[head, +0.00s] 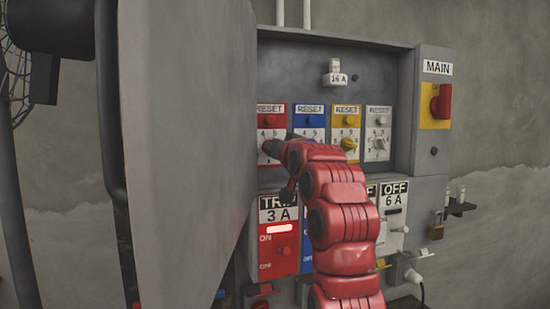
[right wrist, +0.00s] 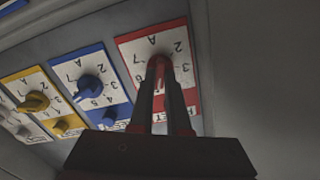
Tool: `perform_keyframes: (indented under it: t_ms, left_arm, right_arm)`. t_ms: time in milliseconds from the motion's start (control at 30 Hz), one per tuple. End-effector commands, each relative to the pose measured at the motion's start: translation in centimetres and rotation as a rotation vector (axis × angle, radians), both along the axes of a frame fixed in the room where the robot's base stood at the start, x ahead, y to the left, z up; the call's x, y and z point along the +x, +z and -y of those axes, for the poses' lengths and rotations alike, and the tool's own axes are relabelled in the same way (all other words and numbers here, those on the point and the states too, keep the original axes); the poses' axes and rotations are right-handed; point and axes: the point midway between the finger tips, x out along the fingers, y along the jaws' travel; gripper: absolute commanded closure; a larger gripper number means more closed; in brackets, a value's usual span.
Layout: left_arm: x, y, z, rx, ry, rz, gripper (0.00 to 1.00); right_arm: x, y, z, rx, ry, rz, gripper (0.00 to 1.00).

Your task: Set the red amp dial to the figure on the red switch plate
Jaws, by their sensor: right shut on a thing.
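The red switch plate (head: 278,237) reads "TRIP 3 A", with a lit pale window beside ON. The red amp dial's plate (head: 270,116) is in the cabinet's upper row, at the left. In the right wrist view the red dial (right wrist: 158,64) sits between the two dark fingers of my right gripper (right wrist: 160,85), which is shut on it. Its figures 2, 3 and 7 show around the fingers, but where the knob points is hard to tell. In the head view my right gripper (head: 271,147) covers most of the dial. My left gripper is not in view.
A grey cabinet door (head: 190,150) stands open close on the left. Blue (head: 309,119), yellow (head: 347,144) and white (head: 379,144) dials stand to the right. A red MAIN switch (head: 441,101) is at far right, above a padlock (head: 436,228). My red arm hides part of the lower plates.

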Motion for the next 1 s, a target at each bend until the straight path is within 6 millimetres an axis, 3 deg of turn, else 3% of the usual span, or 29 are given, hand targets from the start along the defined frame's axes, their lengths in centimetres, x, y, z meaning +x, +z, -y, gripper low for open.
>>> perform_keyframes:
  t_ms: [700, 733, 867, 900, 1000]
  left_arm:
    - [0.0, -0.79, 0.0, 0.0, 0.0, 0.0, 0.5]
    - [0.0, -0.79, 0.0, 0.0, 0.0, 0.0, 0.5]
    - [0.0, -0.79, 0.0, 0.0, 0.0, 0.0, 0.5]
    - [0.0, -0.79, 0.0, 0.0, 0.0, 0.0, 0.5]
    - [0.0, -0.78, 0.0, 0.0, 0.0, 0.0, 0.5]
  right_arm:
    - [0.06, -0.16, -0.02, 0.076, 0.0, -0.028, 1.0]
    - [0.06, -0.16, -0.02, 0.076, 0.0, -0.028, 0.84]
    - [0.05, -0.12, -0.02, 0.075, 0.001, -0.027, 0.6]
    - [0.04, -0.09, -0.02, 0.075, 0.001, -0.027, 0.55]
    - [0.03, -0.07, 0.0, 0.076, 0.0, -0.026, 0.55]
